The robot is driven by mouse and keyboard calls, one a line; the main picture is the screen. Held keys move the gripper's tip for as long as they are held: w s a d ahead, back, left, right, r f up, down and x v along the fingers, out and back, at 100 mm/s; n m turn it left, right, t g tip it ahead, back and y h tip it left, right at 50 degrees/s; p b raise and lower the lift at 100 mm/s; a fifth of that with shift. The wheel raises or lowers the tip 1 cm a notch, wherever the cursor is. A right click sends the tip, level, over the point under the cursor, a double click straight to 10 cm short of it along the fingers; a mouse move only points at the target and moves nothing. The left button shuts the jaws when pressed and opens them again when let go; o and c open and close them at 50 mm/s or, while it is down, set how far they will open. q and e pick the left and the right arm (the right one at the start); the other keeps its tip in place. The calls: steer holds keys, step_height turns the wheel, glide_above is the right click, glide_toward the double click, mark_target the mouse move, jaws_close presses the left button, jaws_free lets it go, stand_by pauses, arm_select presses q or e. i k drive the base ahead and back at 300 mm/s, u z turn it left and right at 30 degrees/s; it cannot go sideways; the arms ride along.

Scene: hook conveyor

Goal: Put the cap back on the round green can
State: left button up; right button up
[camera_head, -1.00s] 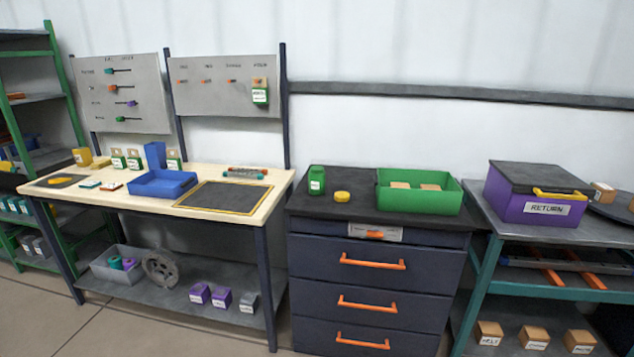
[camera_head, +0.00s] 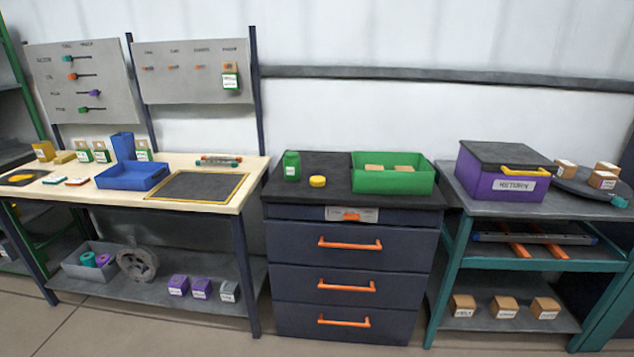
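The round green can (camera_head: 292,166) stands upright at the back left of the dark drawer cabinet's top (camera_head: 318,187). It has a white label on its side. Whether the can's mouth is open is too small to tell. Neither of my grippers is in view.
A green tray (camera_head: 392,187) with brown blocks stands right of the cap. The wooden workbench (camera_head: 255,172) is at the left, holding a blue tray (camera_head: 132,184). A purple box (camera_head: 490,200) sits on the teal cart at the right. Floor shows in front.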

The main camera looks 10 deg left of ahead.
mark_target(292, 169)
steer(key=z, duration=0.55)
steer(key=i, duration=0.45)
steer(key=z, duration=0.85)
steer(key=i, duration=0.75)
steer(key=u, duration=0.6)
steer(key=i, duration=0.65)
steer(key=u, duration=0.75)
